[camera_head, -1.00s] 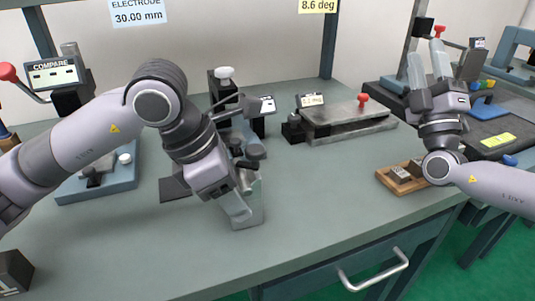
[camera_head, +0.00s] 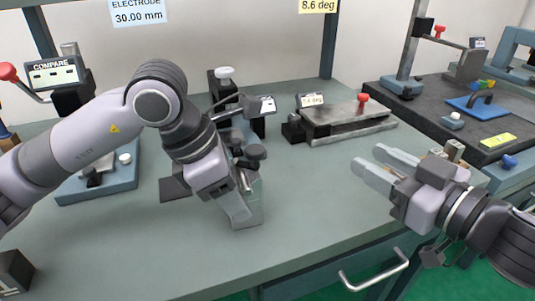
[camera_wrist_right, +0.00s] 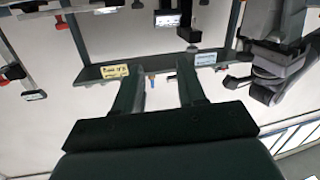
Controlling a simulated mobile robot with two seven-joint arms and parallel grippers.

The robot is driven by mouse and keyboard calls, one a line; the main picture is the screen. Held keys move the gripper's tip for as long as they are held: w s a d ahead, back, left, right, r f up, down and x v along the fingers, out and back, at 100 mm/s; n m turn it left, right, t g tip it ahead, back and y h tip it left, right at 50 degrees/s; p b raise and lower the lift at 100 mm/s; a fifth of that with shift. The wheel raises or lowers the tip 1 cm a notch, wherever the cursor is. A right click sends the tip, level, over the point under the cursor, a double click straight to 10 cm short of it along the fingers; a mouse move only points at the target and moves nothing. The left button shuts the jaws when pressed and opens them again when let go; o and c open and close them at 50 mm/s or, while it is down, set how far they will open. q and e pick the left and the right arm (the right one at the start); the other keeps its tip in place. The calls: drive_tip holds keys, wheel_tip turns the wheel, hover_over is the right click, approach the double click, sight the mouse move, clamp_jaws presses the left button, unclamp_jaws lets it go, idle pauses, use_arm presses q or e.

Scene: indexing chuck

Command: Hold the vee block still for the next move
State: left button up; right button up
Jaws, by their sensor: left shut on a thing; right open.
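The vee block (camera_head: 250,208), a pale grey metal block, stands on the bench at the middle of the head view. My left gripper (camera_head: 240,212) reaches down onto it and is shut on it. The gripper hides part of the block, so its groove is hard to make out. My right gripper (camera_head: 369,162) is open and empty over the right part of the bench, its fingers pointing left. Its two parted fingers also show in the right wrist view (camera_wrist_right: 164,90), with nothing between them.
A hinged metal plate (camera_head: 350,117) with a red knob lies behind. A comparator (camera_head: 54,75) and blue base (camera_head: 120,180) stand left. Small blocks (camera_head: 453,149) sit behind my right gripper. A dark block (camera_head: 12,272) is at front left. The front middle bench is clear.

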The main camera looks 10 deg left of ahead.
sight(263, 154)
drive_tip(key=s+a+r+n+g+y, duration=0.2)
drive_tip(key=s+a+g+y, duration=0.25)
drive_tip(key=s, duration=0.55)
drive_tip(key=shift+t+h, duration=0.35)
drive_tip(key=shift+t, duration=0.1)
drive_tip(key=x, duration=1.2)
drive_tip(key=shift+a, duration=0.25)
drive_tip(key=shift+w, duration=0.1)
clamp_jaws()
